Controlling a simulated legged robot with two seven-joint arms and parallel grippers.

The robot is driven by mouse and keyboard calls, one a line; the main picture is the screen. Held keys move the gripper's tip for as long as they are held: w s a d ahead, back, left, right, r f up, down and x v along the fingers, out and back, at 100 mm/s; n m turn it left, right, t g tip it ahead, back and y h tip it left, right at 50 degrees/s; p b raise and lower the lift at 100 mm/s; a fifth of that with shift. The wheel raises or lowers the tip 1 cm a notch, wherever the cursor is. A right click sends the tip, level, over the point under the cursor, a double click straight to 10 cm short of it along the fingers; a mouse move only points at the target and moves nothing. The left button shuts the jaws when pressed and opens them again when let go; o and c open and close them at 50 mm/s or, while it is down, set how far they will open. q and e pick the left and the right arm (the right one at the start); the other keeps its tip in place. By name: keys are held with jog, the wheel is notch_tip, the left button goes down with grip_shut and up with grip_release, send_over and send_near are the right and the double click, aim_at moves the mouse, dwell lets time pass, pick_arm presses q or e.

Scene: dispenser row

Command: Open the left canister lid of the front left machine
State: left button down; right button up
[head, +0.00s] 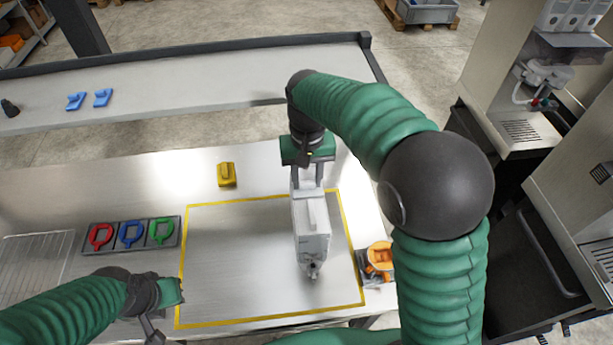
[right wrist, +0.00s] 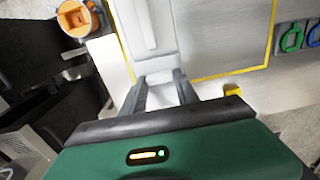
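A machine (head: 535,110) with white canisters (head: 572,14) on top stands at the upper right of the head view. The canisters are cut by the picture's top edge, so their lids do not show. My right gripper (head: 308,178) is over the table, away from the machines.
A yellow outline (head: 232,201) marks the table. A yellow block (head: 227,174), a tray of coloured rings (head: 130,250), a wire rack (head: 35,262) and an orange-topped device (head: 378,262) are around it. A second, nearer machine (head: 590,180) stands at the right edge.

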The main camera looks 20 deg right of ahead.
jog(key=c, duration=0.5)
jog(key=shift+s+a, duration=0.1)
jog(key=shift+a, duration=0.05)
grip_shut()
jog(key=shift+a+r, duration=0.1)
jog(key=shift+a, duration=0.3)
jog(key=shift+d, duration=0.4)
jog(key=shift+a, duration=0.2)
